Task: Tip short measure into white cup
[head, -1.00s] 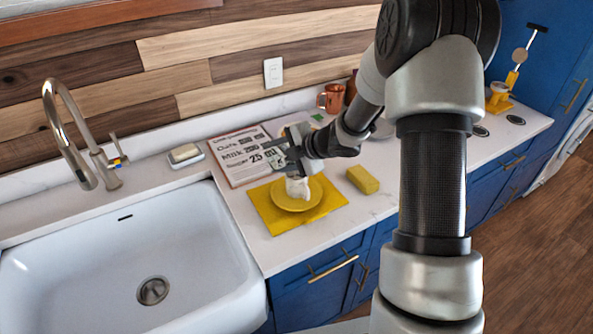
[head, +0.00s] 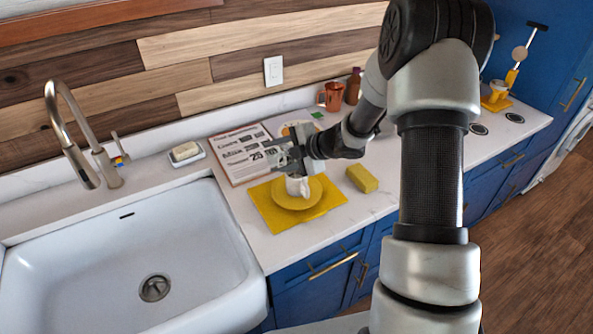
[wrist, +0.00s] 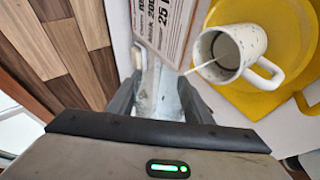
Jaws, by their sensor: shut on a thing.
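The white speckled cup (head: 297,186) stands upright on a yellow saucer (head: 290,204) on a yellow mat (head: 262,208). In the wrist view the cup (wrist: 231,43) shows its open mouth, with a dark greyish patch inside, and its handle points down right. My gripper (head: 277,153) is above and just behind the cup. It is shut on a pale, see-through thing, apparently the short measure (wrist: 158,95), which shows between the fingers in the wrist view. A thin white streak runs from near it to the cup's mouth. The measure's contents cannot be made out.
A printed recipe board (head: 238,150) lies behind the mat. A yellow sponge (head: 362,179) is to the right. A copper mug (head: 330,97) and a brown bottle (head: 353,87) stand at the back. The white sink (head: 135,255) is on the left.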

